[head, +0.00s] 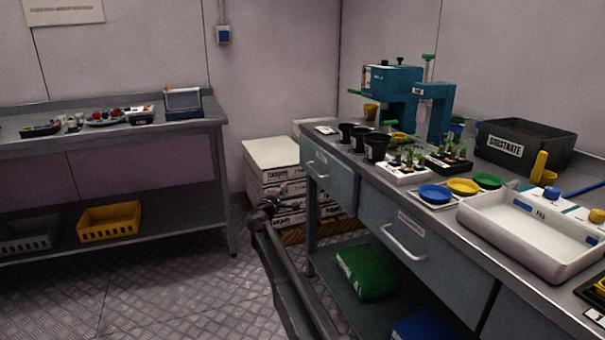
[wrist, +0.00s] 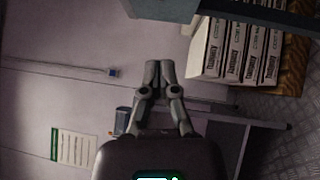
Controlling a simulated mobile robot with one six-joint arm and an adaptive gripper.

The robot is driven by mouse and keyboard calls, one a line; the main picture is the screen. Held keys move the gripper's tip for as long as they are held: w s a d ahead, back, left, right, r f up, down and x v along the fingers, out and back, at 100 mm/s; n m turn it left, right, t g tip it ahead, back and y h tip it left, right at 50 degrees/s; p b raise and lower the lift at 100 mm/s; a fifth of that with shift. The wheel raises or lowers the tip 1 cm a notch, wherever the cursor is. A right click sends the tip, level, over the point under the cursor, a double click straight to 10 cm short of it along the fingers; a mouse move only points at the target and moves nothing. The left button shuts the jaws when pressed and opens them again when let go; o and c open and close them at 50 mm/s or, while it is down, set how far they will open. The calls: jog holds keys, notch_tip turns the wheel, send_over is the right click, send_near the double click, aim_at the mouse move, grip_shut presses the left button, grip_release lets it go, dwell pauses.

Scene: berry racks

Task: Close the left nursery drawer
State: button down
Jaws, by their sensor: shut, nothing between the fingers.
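The left nursery drawer (head: 329,176) is the blue-grey drawer at the far left end of the right-hand bench, with a pale bar handle (head: 316,172). Its front looks about in line with the bench edge; I cannot tell whether any gap is left. My gripper (head: 268,204) is shut and empty, low and to the left of this drawer, apart from it. In the wrist view my gripper (wrist: 158,76) shows its fingers together with nothing between them. A blue-grey panel (wrist: 160,8) at the top of that view may be the bench or drawer.
A wider drawer (head: 424,246) with a handle is right of the left one. White boxes (head: 277,160) are stacked on a pallet behind my gripper. The bench top (head: 335,147) holds pots, seedling trays and a white tray (head: 530,233). Another table (head: 60,149) stands left; floor between is clear.

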jog(key=shift+w+d, duration=0.1)
jog(key=shift+w, duration=0.05)
jog(key=s+d+p+x, duration=0.1)
jog(key=d+p+x, duration=0.1)
jog(key=x, duration=1)
jog(key=shift+d+r, duration=0.15)
jog(key=shift+d, duration=0.25)
jog(key=shift+w, duration=0.1)
jog(key=shift+w+d, duration=0.2)
jog(key=shift+d, duration=0.45)
jog(key=shift+w+d, duration=0.2)
jog(key=shift+d, duration=0.5)
jog(key=shift+a, duration=0.1)
